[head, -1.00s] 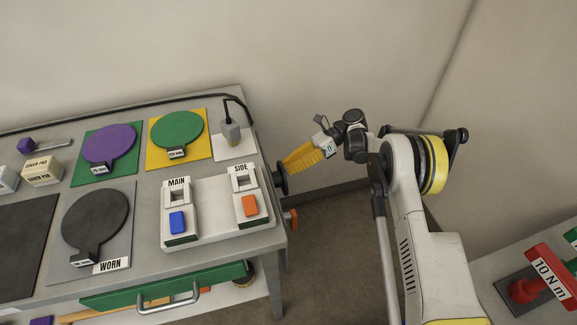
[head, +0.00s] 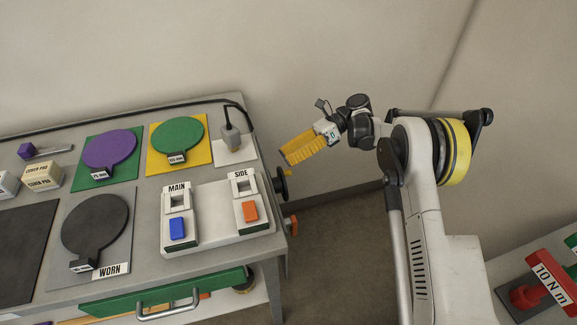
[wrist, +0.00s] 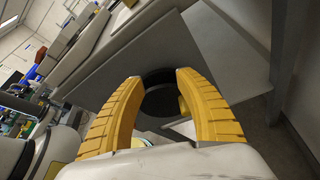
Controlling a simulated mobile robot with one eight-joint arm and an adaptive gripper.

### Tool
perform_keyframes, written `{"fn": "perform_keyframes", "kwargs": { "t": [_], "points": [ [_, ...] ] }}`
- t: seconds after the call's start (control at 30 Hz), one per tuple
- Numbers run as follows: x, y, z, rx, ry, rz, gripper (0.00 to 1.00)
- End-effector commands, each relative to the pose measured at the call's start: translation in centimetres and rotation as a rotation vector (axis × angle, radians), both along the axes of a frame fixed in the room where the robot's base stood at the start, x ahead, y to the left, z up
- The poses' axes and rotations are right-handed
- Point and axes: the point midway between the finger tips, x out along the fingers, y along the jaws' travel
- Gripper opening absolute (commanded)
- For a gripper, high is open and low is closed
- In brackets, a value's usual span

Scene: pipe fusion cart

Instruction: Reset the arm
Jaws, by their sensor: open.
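My gripper (head: 289,154) has yellow ribbed fingers and hangs in the air just off the cart's right end, pointing left. In the wrist view the two fingers of my gripper (wrist: 157,74) are spread apart with nothing between them. A dark round knob (head: 281,185) on the cart's right end sits below the fingertips in the head view. A dark round shape (wrist: 160,95) shows beyond the fingers in the wrist view.
The cart top (head: 150,190) carries a MAIN and SIDE switch panel (head: 210,228), a purple disc (head: 109,149), a green disc (head: 178,134) and a black WORN disc (head: 95,223). A red 10 N m block (head: 545,285) stands at right.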

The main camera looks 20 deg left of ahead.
Motion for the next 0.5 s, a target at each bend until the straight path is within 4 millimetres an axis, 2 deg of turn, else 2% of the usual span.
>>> {"fn": "perform_keyframes", "kwargs": {
  "t": [0.1,0.2,0.5],
  "points": [
    [0.0,0.0,1.5,0.000,0.000,0.000,0.41],
    [0.0,0.0,2.1,0.000,0.000,0.000,0.41],
    [0.0,0.0,2.2,0.000,0.000,0.000,0.41]
  ]
}}
